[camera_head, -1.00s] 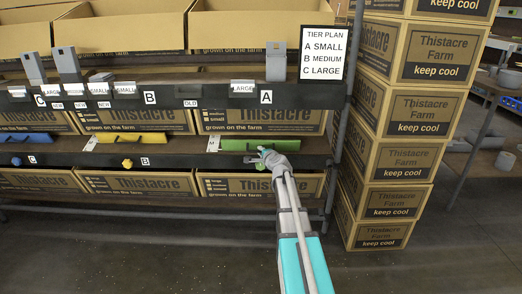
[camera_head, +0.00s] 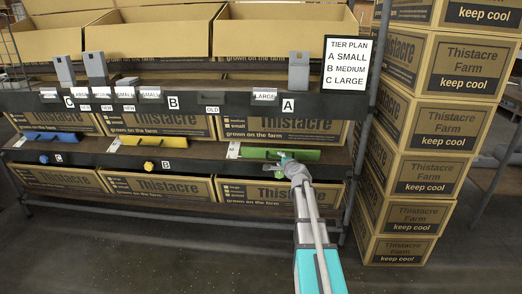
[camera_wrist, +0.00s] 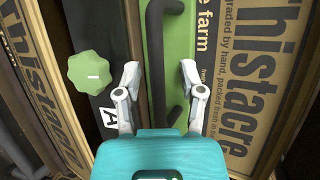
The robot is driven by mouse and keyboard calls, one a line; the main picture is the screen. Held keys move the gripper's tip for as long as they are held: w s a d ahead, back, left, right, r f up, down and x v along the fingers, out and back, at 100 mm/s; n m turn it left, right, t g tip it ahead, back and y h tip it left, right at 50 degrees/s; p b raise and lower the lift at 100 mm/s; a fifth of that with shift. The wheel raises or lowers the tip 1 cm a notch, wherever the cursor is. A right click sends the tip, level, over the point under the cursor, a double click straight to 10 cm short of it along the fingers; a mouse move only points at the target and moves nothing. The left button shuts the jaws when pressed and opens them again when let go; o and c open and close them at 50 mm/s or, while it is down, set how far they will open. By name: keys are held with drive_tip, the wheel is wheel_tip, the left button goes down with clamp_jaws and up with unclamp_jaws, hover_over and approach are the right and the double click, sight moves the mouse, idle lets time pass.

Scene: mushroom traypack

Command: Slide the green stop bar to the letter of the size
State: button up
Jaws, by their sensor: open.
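The green stop bar (camera_head: 300,154) lies along the lower shelf's right bay, and its black handle (camera_wrist: 171,60) shows in the wrist view. My gripper (camera_head: 284,160) is in front of the bar in the head view. In the wrist view my gripper (camera_wrist: 160,72) is open, with its fingers on either side of the black handle; I cannot tell whether they touch it. A green knob (camera_wrist: 91,72) and a letter A (camera_wrist: 108,117) are on the dark rail left of the fingers. The tier plan sign (camera_head: 345,64) reads A small, B medium, C large.
A yellow bar (camera_head: 150,141) with a yellow knob (camera_head: 149,166) and a blue bar (camera_head: 52,136) are in the bays to the left. Upper-rail letter plates include A (camera_head: 288,105), B (camera_head: 173,102) and C. Stacked boxes (camera_head: 440,130) stand at the right.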

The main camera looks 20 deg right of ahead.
drive_tip(key=d+r+p+v, duration=0.15)
drive_tip(key=p+v, duration=0.25)
drive_tip(key=v, duration=0.8)
drive_tip(key=a+r+n+g+y+p, duration=0.2)
drive_tip(key=a+r+n+p, duration=0.3)
drive_tip(key=a+p, duration=0.5)
drive_tip(key=a+r+n+g+y+p, duration=0.3)
drive_tip(key=a+r+n+p, duration=0.3)
drive_tip(key=a+r+p, duration=0.3)
drive_tip(key=shift+a+r+g+y+p, duration=0.3)
drive_tip(key=shift+a+g+p, duration=0.55)
drive_tip(key=shift+p, duration=1.15)
drive_tip(key=shift+w+f, duration=0.1)
drive_tip(key=shift+f, duration=0.05)
